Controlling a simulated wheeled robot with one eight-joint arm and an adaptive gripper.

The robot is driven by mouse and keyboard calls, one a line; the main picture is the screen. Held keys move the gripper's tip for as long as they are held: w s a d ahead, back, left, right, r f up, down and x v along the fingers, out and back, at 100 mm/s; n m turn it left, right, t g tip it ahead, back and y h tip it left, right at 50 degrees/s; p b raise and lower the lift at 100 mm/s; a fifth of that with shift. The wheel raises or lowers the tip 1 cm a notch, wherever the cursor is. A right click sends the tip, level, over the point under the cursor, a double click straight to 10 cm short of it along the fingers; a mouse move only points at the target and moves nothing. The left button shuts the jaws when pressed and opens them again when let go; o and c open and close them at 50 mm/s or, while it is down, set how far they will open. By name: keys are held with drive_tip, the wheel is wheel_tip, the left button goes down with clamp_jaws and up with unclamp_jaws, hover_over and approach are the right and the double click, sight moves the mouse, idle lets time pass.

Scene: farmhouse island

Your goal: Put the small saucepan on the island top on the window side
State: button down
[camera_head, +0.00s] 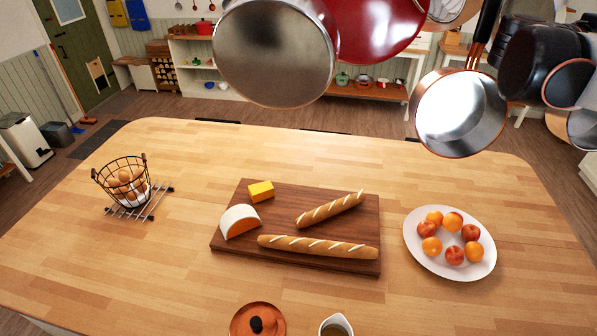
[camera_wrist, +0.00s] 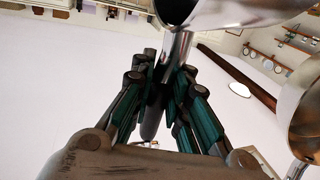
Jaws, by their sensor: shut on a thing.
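In the wrist view my gripper (camera_wrist: 165,110) is shut around the steel handle (camera_wrist: 178,52) of a shiny steel pan (camera_wrist: 235,12), whose body is cut off by the top edge. My gripper does not show in the head view. Several pans hang over the island there: a round steel one (camera_head: 275,55), a red one (camera_head: 378,25), and a smaller copper-rimmed one (camera_head: 458,112) with a dark handle. I cannot tell for sure which of these is the held pan. The island top (camera_head: 190,275) is pale wood.
A wire egg basket (camera_head: 125,180) stands at left. A dark board (camera_head: 290,205) bears bread and cheese at centre. A white fruit plate (camera_head: 472,264) lies at right. A copper lid (camera_head: 257,322) and a cup (camera_head: 336,328) are at the near edge. The far strip is clear.

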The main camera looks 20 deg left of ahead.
drive_tip(key=shift+r+p, duration=0.4)
drive_tip(key=shift+r, duration=0.4)
drive_tip(key=shift+s, duration=0.15)
drive_tip(key=s+d, duration=0.1)
drive_tip(key=s, duration=0.5)
idle(0.7)
drive_tip(key=shift+s+d+f, duration=0.1)
drive_tip(key=shift+s+d, duration=0.05)
drive_tip(key=shift+s+d+f+p, duration=0.1)
drive_tip(key=shift+s+d+f, duration=0.1)
drive_tip(key=shift+s, duration=0.75)
drive_tip(key=shift+s+d+f+p, duration=0.1)
drive_tip(key=shift+s+d+f, duration=0.05)
drive_tip(key=shift+s, duration=0.8)
drive_tip(key=shift+s+d+f+p, duration=0.1)
drive_tip(key=shift+s+d+f, duration=0.1)
drive_tip(key=shift+s, duration=0.75)
